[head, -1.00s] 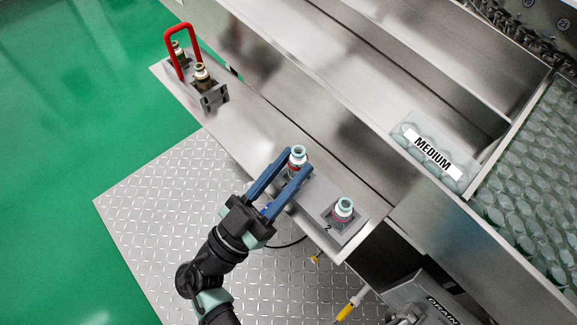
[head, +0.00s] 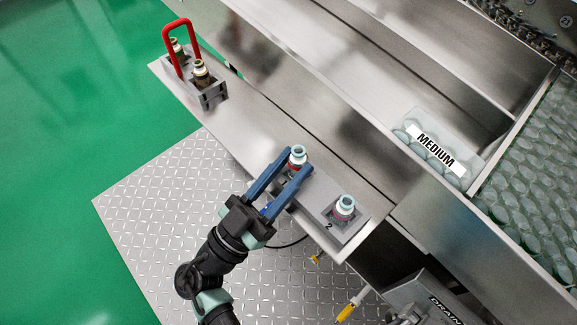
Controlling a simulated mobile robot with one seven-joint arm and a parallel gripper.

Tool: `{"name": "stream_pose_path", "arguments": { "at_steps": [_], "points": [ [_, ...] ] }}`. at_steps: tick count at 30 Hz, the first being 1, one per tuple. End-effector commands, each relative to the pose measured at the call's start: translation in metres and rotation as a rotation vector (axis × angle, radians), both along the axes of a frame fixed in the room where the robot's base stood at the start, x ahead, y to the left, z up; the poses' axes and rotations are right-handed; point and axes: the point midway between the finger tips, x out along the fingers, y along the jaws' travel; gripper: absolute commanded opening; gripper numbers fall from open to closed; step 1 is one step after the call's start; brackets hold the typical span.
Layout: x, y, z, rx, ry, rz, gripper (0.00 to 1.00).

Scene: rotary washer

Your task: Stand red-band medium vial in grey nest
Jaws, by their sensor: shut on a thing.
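My gripper (head: 294,166), with blue fingers, is shut on a red-band vial (head: 298,154) with a pale rim, at the front ledge. The vial looks upright; its lower part is hidden by the fingers, so I cannot tell whether its base touches the nest. A grey nest block (head: 354,228) marked "2" lies at the right end of the ledge.
A clear bin labelled "MEDIUM" (head: 434,148) and a bed of glass vials (head: 530,170) are at the right. The ledge (head: 240,125) between carrier and gripper is clear.

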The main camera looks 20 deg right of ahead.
Motion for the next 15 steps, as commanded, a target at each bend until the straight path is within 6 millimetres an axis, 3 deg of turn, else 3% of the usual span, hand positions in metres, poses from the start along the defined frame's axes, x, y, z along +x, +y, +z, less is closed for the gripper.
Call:
{"name": "stream_pose_path", "arguments": {
  "at_steps": [15],
  "points": [
    [0.0,0.0,-0.0054,0.0,0.0,0.0,0.0]
  ]
}}
